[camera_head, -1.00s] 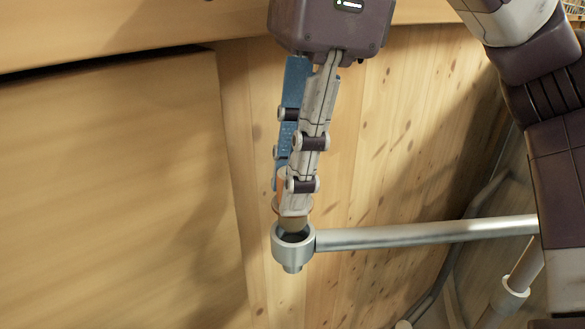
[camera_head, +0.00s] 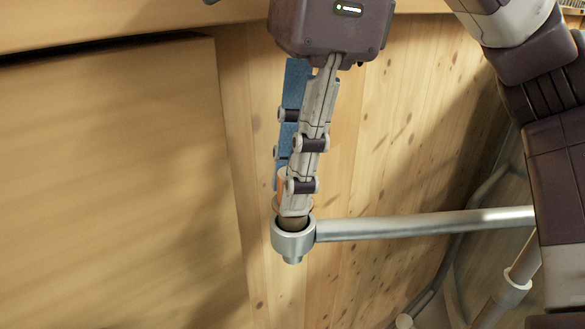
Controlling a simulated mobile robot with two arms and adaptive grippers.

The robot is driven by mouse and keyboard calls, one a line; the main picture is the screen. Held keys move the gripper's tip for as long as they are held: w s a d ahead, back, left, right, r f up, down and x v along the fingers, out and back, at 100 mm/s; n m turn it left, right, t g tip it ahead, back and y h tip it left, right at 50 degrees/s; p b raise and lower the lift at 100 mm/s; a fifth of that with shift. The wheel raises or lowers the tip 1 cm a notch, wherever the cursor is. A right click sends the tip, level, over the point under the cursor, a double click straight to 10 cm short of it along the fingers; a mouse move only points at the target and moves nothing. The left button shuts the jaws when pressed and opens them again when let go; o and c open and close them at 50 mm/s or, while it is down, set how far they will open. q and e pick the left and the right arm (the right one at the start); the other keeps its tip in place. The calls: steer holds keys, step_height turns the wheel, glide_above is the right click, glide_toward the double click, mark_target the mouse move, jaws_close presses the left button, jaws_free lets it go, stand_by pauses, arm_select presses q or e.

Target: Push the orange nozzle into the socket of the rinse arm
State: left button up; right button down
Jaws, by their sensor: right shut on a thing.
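My right gripper (camera_head: 294,190) points down with its fingers shut on the orange nozzle (camera_head: 281,192). The fingers hide most of the nozzle; some of its orange edge shows beside them. The nozzle's dark lower end (camera_head: 293,221) is at the mouth of the metal socket (camera_head: 292,241) and seems to be partly inside it. I cannot tell how deep it sits. The socket is at the left end of the rinse arm (camera_head: 420,225), a steel tube running to the right. My left gripper is not in view.
A wooden panel (camera_head: 110,170) fills the left side, with another wooden surface (camera_head: 370,140) behind the rinse arm. A metal pipe with a collar (camera_head: 515,285) is at the lower right. Grey hoses run behind it. The space below the socket looks clear.

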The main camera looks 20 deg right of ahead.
steer(key=shift+f+b, duration=0.5)
steer(key=shift+f, duration=0.3)
steer(key=c, duration=1.7)
jaws_free()
steer(key=shift+r, duration=0.1)
steer(key=shift+o, duration=0.2)
step_height(320, 180, up, 12)
steer(key=d, duration=0.1)
steer(key=shift+d, duration=0.4)
